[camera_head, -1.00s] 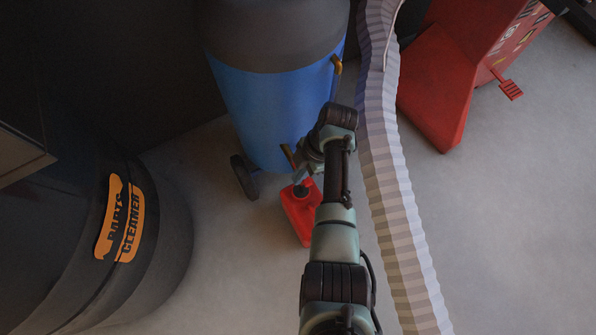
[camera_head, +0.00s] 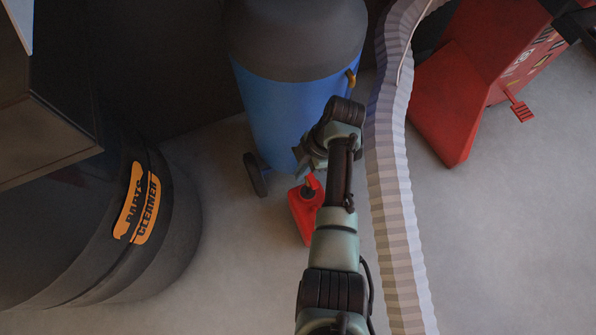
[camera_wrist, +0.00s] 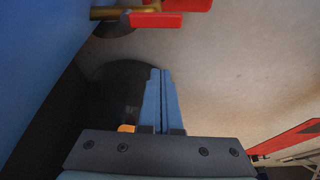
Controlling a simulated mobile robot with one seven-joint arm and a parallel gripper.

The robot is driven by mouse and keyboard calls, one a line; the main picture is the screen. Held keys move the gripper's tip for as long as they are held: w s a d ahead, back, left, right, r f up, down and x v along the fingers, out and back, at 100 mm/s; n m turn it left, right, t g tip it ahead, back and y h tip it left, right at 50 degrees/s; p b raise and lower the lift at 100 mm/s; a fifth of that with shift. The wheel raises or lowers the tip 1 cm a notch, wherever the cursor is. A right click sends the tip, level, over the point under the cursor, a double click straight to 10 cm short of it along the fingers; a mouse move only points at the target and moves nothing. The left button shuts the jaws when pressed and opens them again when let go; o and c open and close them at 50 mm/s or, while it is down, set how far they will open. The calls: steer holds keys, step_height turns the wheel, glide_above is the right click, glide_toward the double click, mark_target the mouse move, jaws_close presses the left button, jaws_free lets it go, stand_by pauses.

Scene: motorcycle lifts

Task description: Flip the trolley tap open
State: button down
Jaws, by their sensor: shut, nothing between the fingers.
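The trolley is a blue drum (camera_head: 285,115) with a dark upper part and a wheel (camera_head: 255,175). In the wrist view a brass tap (camera_wrist: 118,13) sticks out from the blue drum side, with a red lever (camera_wrist: 172,9) and a red bar just below it. In the head view the low tap is hidden behind my gripper (camera_head: 303,160), which is beside the drum's lower front. In the wrist view my gripper's two blue fingers (camera_wrist: 161,72) are together and empty. They point toward the tap, with a visible gap between.
A red can (camera_head: 302,215) stands on the floor below my gripper. A ribbed hose (camera_head: 388,170) runs close to the right of my arm. A black parts cleaner (camera_head: 80,235) stands at left, a red machine (camera_head: 450,90) at right. Another brass fitting (camera_head: 351,78) is higher on the drum.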

steer(key=v, duration=0.3)
steer(key=shift+f, duration=0.1)
stand_by(0.5)
